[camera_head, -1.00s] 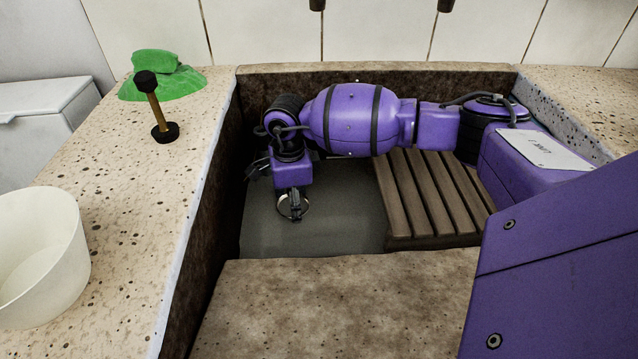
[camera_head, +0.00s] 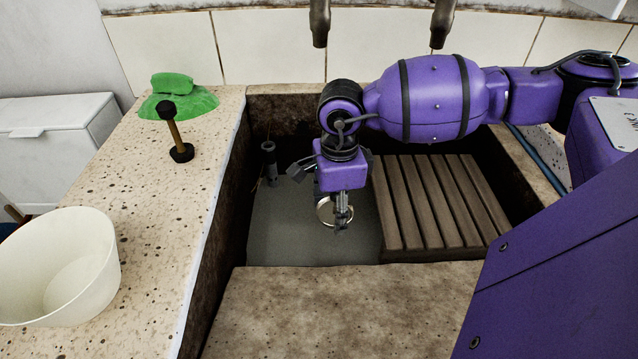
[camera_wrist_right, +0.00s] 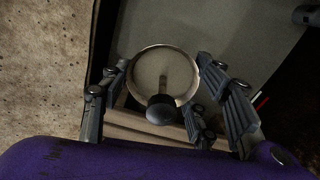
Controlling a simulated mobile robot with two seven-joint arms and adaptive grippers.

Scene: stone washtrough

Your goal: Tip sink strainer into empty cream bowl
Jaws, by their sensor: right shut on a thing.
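The cream bowl (camera_head: 100,285) stands upright and empty on the speckled left counter in the head view. My right gripper (camera_head: 338,212) points down over the trough and is shut on the round metal sink strainer (camera_head: 323,211). The wrist view shows the strainer (camera_wrist_right: 147,67) as a pale disc with a bright rim and a dark knob, between the fingers of my right gripper (camera_wrist_right: 165,95). The strainer is to the right of the bowl, apart from it. Part of the strainer is hidden by the fingers in the head view. My left gripper is out of view.
The stone trough has a raised left wall (camera_head: 212,235) between strainer and bowl. A slatted wooden rack (camera_head: 440,205) lies at its right. A plunger-like tool (camera_head: 175,132) and a green cloth (camera_head: 185,100) are on the left counter. Two taps (camera_head: 319,22) hang above the trough.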

